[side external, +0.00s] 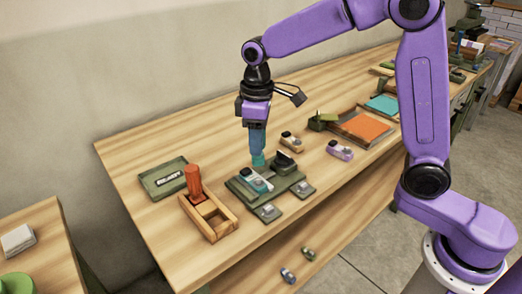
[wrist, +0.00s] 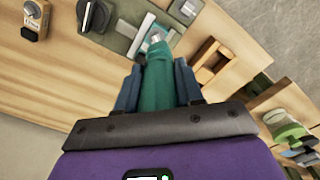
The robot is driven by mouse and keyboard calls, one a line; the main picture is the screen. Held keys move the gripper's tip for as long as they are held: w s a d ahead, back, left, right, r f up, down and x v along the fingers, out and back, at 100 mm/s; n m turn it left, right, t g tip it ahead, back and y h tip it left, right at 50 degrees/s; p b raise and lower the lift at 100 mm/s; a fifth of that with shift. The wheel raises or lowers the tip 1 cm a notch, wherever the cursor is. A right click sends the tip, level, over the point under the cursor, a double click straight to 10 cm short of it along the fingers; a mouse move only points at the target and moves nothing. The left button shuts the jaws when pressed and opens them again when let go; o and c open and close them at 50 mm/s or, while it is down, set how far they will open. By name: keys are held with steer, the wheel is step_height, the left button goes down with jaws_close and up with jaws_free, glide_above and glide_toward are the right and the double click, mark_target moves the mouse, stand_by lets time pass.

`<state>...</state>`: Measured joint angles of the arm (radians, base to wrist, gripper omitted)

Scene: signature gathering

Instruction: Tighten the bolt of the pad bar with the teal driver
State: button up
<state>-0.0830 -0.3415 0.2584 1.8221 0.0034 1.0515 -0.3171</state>
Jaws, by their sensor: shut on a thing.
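My gripper (side external: 258,146) points down over the green fixture (side external: 243,192) on the table and is shut on the teal driver (side external: 258,160). In the wrist view the teal driver (wrist: 157,88) lies between the blue fingers of my gripper (wrist: 157,78). The bolt and the pad bar cannot be clearly told apart; the driver hides part of that area. I cannot tell whether the tip touches.
A wooden rack (side external: 228,231) stands left of the fixture with an orange driver (side external: 193,181) upright in it and an empty opening.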

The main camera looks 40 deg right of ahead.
mark_target(258, 160)
steer(key=shift+w+d+f, duration=0.2)
steer(key=shift+w+d, duration=0.05)
steer(key=shift+w, duration=0.05)
steer(key=shift+f, duration=3.45)
steer(key=m, duration=1.3)
steer(key=shift+r+m, duration=0.1)
steer(key=shift+m, duration=0.2)
steer(key=shift+n, duration=0.7)
steer(key=shift+r, duration=2.25)
